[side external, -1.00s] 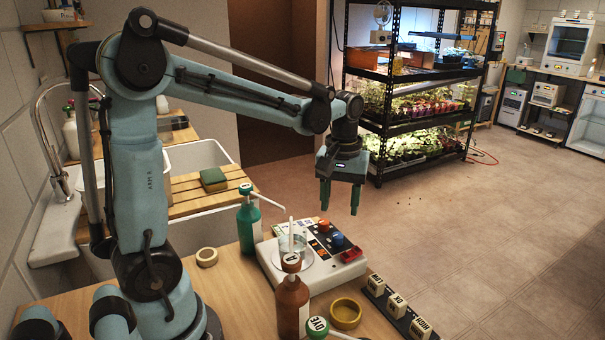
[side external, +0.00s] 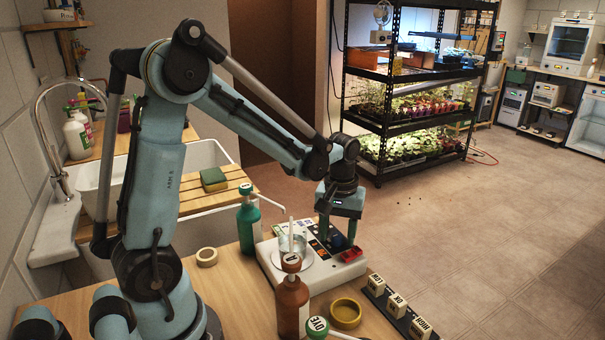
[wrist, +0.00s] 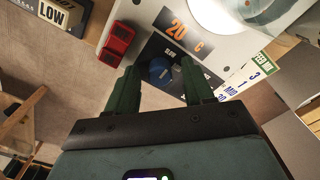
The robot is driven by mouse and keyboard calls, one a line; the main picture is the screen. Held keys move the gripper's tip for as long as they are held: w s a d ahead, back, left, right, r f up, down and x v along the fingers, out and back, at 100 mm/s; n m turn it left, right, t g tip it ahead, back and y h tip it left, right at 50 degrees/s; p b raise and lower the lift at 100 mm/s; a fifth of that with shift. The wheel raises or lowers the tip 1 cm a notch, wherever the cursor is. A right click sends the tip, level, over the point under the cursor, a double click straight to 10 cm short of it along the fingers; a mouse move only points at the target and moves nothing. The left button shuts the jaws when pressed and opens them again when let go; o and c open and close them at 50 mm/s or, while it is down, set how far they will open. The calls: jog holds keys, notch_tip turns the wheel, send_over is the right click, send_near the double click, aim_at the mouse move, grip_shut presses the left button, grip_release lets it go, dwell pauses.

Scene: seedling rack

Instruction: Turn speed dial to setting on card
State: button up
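The white stirrer (side external: 318,281) stands on the bench with a dark control panel (wrist: 205,82) on its right part. A blue dial (wrist: 160,72) sits on the panel; "SLOW" is printed near it. My gripper (side external: 338,236) is over the panel, pointing down. In the wrist view my gripper (wrist: 160,72) has its two green fingers apart, one on each side of the blue dial, with narrow gaps showing. Finger height against the dial is hard to tell. A white card (wrist: 250,77) lies beside the panel; one line looks like "MID", small print is unclear. The dial's pointer is unclear.
A glass beaker (side external: 293,244) stands on the stirrer's plate. A red item (side external: 351,256) is at its corner. A brown bottle (side external: 291,305) and a green bottle (side external: 248,228) stand close by. Lettered blocks (side external: 397,306) sit on a dark strip at right.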

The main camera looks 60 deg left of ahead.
grip_shut()
jog(key=shift+m, duration=0.3)
jog(key=m, duration=1.1)
dwell(0.6)
jog(key=shift+o, duration=0.5)
grip_release()
